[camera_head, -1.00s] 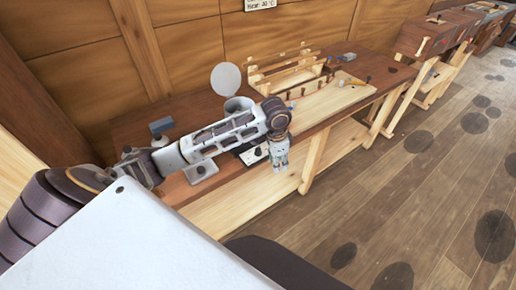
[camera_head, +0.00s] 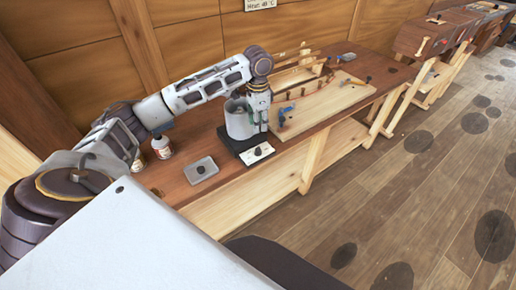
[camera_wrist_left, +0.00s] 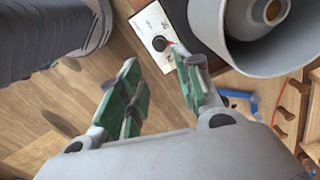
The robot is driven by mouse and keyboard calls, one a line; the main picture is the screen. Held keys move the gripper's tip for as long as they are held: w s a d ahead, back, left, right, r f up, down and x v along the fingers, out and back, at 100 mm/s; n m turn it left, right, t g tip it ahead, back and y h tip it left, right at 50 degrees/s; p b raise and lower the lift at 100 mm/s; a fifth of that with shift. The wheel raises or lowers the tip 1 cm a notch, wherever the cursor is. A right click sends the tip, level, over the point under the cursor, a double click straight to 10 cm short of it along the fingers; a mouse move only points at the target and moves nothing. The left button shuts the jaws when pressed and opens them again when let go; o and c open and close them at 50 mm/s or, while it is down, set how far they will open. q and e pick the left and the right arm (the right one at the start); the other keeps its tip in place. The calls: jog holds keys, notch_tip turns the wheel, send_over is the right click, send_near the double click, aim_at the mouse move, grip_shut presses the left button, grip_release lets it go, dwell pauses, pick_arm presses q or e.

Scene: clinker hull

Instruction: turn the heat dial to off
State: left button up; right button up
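The heat dial is a round black knob (camera_head: 258,151) on the white front panel (camera_head: 267,155) of a black heater base. My left gripper (camera_head: 259,122) points down above and behind the dial, beside the pot's right side. Its green fingers (camera_wrist_left: 160,66) are apart with nothing between them. My right gripper is not in view.
A grey plate with a dark knob (camera_head: 201,169) lies on the bench left of the heater. A white bottle (camera_head: 162,147) stands farther left. A pale board (camera_head: 325,103) with pegs and a blue clamp-like tool (camera_head: 283,117) lies to the right. The floor in front is clear.

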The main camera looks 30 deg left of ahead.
aim_at(258, 149)
pick_arm(q)
jog(key=shift+f, duration=0.1)
jog(key=shift+f+p, duration=0.35)
jog(key=shift+f, duration=6.5)
jog(key=shift+c, duration=0.3)
grip_shut()
